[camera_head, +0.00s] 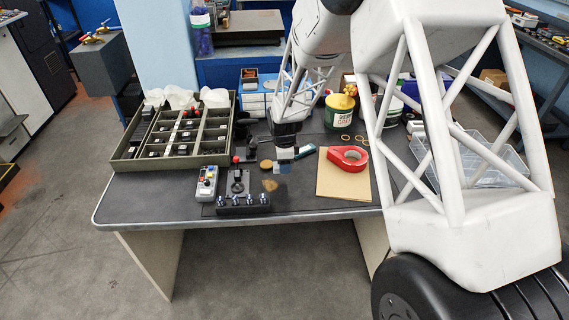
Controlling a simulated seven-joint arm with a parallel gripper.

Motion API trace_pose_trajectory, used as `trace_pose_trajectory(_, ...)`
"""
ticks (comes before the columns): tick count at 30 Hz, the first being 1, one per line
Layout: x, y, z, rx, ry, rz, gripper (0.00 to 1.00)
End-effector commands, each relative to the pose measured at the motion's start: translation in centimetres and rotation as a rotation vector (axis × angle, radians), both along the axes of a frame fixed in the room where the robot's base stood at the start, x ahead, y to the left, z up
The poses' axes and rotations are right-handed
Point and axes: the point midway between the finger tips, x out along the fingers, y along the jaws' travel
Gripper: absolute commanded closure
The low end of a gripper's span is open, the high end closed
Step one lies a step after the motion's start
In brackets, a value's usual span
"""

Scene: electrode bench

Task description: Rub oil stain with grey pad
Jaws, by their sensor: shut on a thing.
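My gripper (285,158) points down over the middle of the dark bench mat, at the end of my white lattice arm. It is shut on a small grey pad (284,168), which shows below the fingers with a bluish tint. A brown oil stain (270,185) lies on the mat just in front of the pad and slightly left of it. The pad appears apart from the stain. Whether the pad touches the mat I cannot tell. The fingers are small here and partly hidden.
A row of knobs on a block (243,203), a control box (206,184) and a brown disc (266,164) lie nearby. A compartment tray (128,149) stands left, a grease tin (338,113) behind.

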Motion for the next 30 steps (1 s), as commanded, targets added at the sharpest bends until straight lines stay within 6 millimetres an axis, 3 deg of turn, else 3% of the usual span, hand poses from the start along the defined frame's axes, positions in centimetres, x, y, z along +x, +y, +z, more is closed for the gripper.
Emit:
trace_pose_trajectory(11,-0.7,0.6,0.4,0.0,0.0,0.187,0.73)
trace_pose_trajectory(30,-3.6,2.6,1.9,0.0,-0.001,0.91,0.73)
